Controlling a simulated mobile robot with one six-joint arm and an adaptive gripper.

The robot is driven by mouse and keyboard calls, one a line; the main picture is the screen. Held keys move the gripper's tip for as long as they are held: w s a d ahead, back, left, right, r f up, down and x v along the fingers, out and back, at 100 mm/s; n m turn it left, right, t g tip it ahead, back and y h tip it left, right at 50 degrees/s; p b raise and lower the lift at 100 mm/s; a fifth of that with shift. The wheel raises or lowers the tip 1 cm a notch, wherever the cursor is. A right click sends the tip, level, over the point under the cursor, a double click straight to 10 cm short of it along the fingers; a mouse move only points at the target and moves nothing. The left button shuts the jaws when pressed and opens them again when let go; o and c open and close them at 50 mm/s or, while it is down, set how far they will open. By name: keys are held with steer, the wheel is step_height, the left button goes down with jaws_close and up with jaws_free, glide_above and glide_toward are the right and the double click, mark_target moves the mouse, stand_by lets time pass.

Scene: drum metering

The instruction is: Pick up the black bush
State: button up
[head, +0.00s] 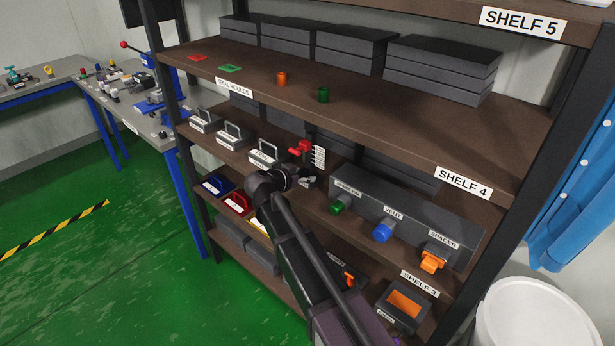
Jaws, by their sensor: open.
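I cannot make out a black bush in the head view. On the shelf marked SHELF 4 (400,140) stand an orange bush-like cylinder (282,79) and a dark green one (323,95), both upright and apart. My arm reaches up from the bottom of the view toward the shelf below. My gripper (308,182) is small, dark and partly hidden by my wrist. It is open, in front of that lower shelf, close below a red part with a white slotted piece (310,152). Nothing is visible between its fingers.
Dark dispensers marked VENT (393,212) and SPACER (443,240) stand right of my gripper. Handled metal boxes (234,134) stand to its left. Shelf 4 overhangs above. A white drum (540,315) is at bottom right. Workbenches (120,100) stand at left, with open green floor.

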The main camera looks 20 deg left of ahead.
jaws_close()
steer(key=shift+r, duration=0.15)
steer(key=shift+r+p, duration=0.6)
steer(key=shift+p, duration=0.15)
steer(key=shift+s+r, duration=0.15)
steer(key=s+a, duration=0.3)
steer(key=s, duration=0.5)
steer(key=s+a, duration=0.3)
steer(key=s, duration=0.5)
steer(key=shift+s+a, duration=0.2)
steer(key=shift+s, duration=0.1)
